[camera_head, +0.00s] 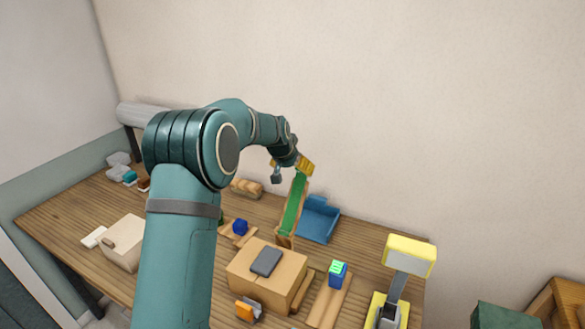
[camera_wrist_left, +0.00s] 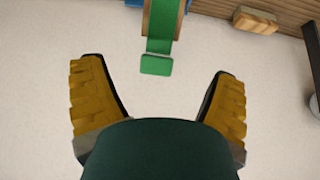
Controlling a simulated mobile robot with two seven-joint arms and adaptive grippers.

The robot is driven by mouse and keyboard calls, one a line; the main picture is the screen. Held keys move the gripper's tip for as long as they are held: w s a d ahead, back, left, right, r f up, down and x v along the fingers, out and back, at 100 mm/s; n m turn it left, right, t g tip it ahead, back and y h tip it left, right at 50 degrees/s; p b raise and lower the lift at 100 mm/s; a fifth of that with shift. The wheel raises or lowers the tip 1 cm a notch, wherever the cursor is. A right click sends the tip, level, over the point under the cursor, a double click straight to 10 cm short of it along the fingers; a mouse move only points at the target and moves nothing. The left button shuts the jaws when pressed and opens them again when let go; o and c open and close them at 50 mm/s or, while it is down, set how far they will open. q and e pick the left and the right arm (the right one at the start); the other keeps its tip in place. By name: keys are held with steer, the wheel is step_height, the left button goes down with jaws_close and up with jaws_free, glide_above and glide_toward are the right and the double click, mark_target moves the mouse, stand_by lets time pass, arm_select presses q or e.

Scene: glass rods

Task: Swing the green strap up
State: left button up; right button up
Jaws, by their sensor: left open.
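The green strap (camera_head: 292,207) lies along a narrow tilted wooden board (camera_head: 285,238) near the back of the table. Its upper end is close to my left gripper (camera_head: 291,168). In the left wrist view the strap (camera_wrist_left: 160,28) runs down from the top and ends in a flat green tab (camera_wrist_left: 155,65) past the board's edge. My left gripper (camera_wrist_left: 155,75) is open, with its yellow ribbed fingers wide on either side of the tab. Neither finger visibly touches it; how deep it lies between them I cannot tell. My right gripper is not in view.
A blue tray (camera_head: 319,222) stands right of the board. A bread loaf (camera_head: 246,187) lies to its left. A cardboard box (camera_head: 262,277) with a grey slab sits in front. A yellow-headed lamp-like stand (camera_head: 409,256) is at right. The wall is close behind.

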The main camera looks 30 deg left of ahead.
arm_select(q)
steer(key=v, duration=1.1)
steer(key=shift+s+r, duration=0.2)
steer(key=shift+r, duration=0.1)
